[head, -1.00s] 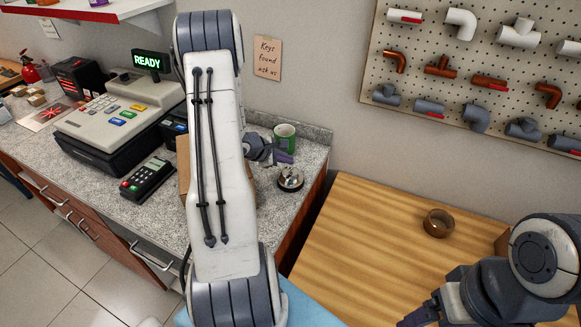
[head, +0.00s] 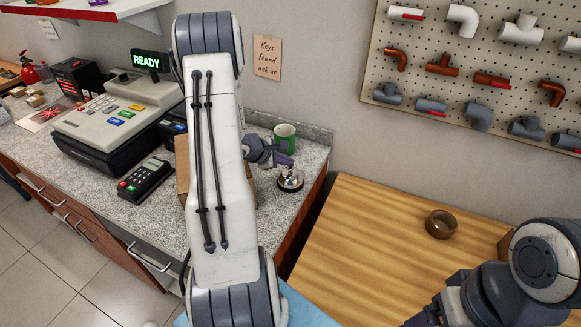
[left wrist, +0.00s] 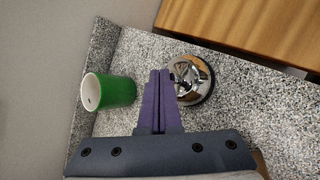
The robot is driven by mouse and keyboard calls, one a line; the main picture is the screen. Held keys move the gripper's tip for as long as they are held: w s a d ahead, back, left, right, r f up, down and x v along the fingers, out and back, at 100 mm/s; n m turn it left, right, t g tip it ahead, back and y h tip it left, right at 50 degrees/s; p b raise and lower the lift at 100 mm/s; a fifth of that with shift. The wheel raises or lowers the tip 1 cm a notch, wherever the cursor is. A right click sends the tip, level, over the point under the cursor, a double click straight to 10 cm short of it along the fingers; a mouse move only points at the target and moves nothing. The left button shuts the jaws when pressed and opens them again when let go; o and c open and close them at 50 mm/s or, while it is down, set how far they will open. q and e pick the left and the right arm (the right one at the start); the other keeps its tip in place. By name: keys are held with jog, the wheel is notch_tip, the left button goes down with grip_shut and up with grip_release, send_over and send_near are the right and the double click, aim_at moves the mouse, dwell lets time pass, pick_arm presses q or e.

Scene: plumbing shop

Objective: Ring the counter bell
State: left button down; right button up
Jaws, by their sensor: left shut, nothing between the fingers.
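The counter bell (head: 290,180) is a shiny silver dome on a dark base, standing on the speckled stone counter near its right end. It also shows in the left wrist view (left wrist: 194,80), just right of the fingertips. My left gripper (head: 287,160) is shut and empty, with its purple fingers close above and behind the bell in the head view. In the left wrist view its fingertips (left wrist: 159,73) lie beside the dome; I cannot tell whether they touch it. My right gripper is mostly cut off at the bottom right of the head view.
A green cup (head: 285,138) stands just behind the bell. A card terminal (head: 146,181), a cash register (head: 117,118) and a cardboard box (head: 183,165) stand to the left. The wooden table (head: 365,245) on the right holds a brown tape roll (head: 441,224) and is otherwise largely clear.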

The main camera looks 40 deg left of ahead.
dwell(0.3)
pick_arm(q)
jog(key=shift+r, duration=0.6)
jog(key=shift+r, duration=0.1)
jog(key=shift+r+p, duration=1.65)
jog(key=shift+r, duration=1.25)
